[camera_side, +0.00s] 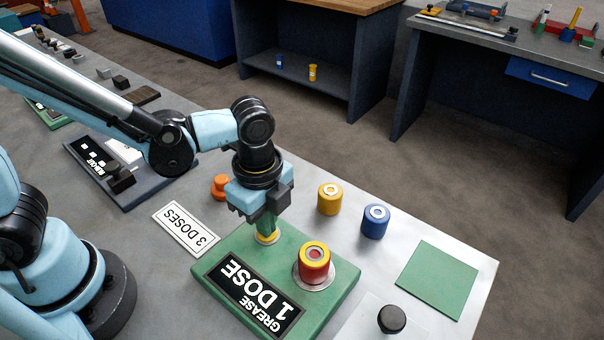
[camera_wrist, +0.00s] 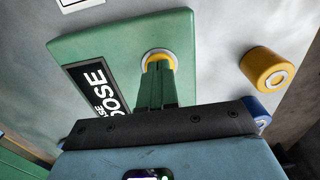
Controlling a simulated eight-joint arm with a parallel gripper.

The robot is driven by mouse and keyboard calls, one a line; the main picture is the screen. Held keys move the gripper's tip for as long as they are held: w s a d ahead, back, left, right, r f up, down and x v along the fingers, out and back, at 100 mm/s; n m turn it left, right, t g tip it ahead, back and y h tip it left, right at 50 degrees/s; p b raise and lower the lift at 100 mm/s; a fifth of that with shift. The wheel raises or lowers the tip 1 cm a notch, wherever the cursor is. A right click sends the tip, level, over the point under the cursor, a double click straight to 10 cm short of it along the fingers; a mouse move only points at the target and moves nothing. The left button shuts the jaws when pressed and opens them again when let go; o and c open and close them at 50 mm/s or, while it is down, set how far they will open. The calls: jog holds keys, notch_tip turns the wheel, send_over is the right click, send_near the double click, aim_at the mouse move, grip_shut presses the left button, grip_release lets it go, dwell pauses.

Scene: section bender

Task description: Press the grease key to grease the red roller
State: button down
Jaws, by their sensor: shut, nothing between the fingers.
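The green grease block (camera_side: 225,270) carries a black label reading "GREASE 1 DOSE" (camera_side: 255,292). A yellow-rimmed round key (camera_side: 267,239) is at its far left corner, and it also shows in the wrist view (camera_wrist: 158,54). My gripper (camera_side: 266,232) is shut and points down onto the key, its fingertips hiding the key's middle. They look in contact, but I cannot tell how far the key is pressed. The red roller (camera_side: 314,268), with a yellow ring on top, stands upright on a round metal plate on the block, right of my gripper; the wrist view does not show it.
A yellow roller (camera_side: 329,198) and a blue roller (camera_side: 375,221) stand behind the block. An orange piece (camera_side: 220,186) is close behind my gripper. A "3 DOSES" card (camera_side: 186,229) lies left. A green square (camera_side: 437,278) and a black knob (camera_side: 391,319) are right.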

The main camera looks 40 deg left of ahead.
jog(key=shift+w+f, duration=0.1)
jog(key=shift+f, duration=0.65)
jog(key=shift+r, duration=0.1)
notch_tip(320, 180, up, 14)
jog(key=shift+r, duration=0.25)
dwell(2.8)
jog(key=f+n+t+h, duration=0.1)
jog(key=n+t+h, duration=0.1)
jog(key=n, duration=0.3)
jog(key=n+t+h, duration=0.2)
jog(key=n, duration=0.4)
jog(key=f+n+t+h, duration=0.1)
jog(key=n+t+h, duration=0.1)
jog(key=n, duration=0.4)
jog(key=shift+s+a+f+h, duration=0.35)
jog(key=shift+a+h, duration=0.05)
jog(key=shift+f, duration=0.1)
